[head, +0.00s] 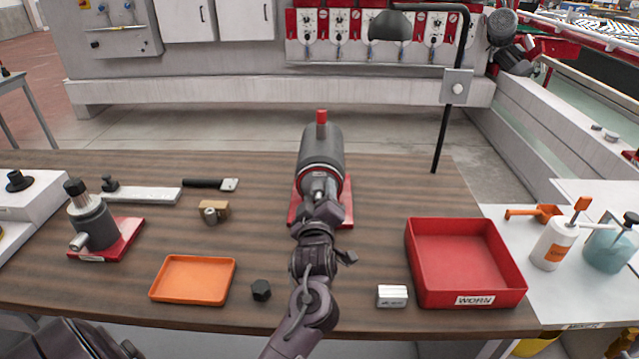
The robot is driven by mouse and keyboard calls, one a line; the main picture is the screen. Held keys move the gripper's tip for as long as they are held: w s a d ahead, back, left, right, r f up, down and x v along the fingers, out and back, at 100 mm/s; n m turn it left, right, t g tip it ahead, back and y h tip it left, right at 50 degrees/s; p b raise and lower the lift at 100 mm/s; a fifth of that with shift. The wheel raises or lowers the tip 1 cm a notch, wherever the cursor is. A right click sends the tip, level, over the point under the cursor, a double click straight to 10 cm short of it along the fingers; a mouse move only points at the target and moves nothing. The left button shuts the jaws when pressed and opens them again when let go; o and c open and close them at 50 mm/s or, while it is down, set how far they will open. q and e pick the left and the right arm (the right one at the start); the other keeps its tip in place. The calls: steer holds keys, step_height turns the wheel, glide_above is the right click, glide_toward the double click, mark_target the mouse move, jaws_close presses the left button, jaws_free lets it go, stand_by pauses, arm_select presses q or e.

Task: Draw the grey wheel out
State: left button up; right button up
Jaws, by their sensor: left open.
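A dark grey drum-shaped unit (322,148) with a red knob on top is mounted on a red base (346,205) at the middle of the table. A round metallic end with a red ring faces me at its front. I cannot single out the grey wheel for certain; this front end is partly hidden by my gripper. My left gripper (324,204) is open, right in front of that end. Whether it touches cannot be told. A red tray marked WORN (463,224) stands to the right and looks empty. My right gripper is not in view.
A smaller grey unit (92,218) on a red base stands at left. An orange tray (193,296), a black hexagonal piece (261,290) and a white block (392,295) lie near the front edge. Bottles (553,245) stand at right. Table between the orange tray and small unit is clear.

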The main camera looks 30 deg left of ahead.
arm_select(q)
steer(key=c, duration=1.1)
steer(key=shift+c, duration=0.2)
steer(key=shift+s+d, duration=0.35)
steer(key=shift+s, duration=0.25)
steer(key=p+v, duration=0.2)
steer(key=v, duration=0.6)
stand_by(0.8)
steer(key=shift+s, duration=0.15)
steer(key=p+v, duration=0.2)
steer(key=v, duration=0.8)
steer(key=shift+p, duration=0.3)
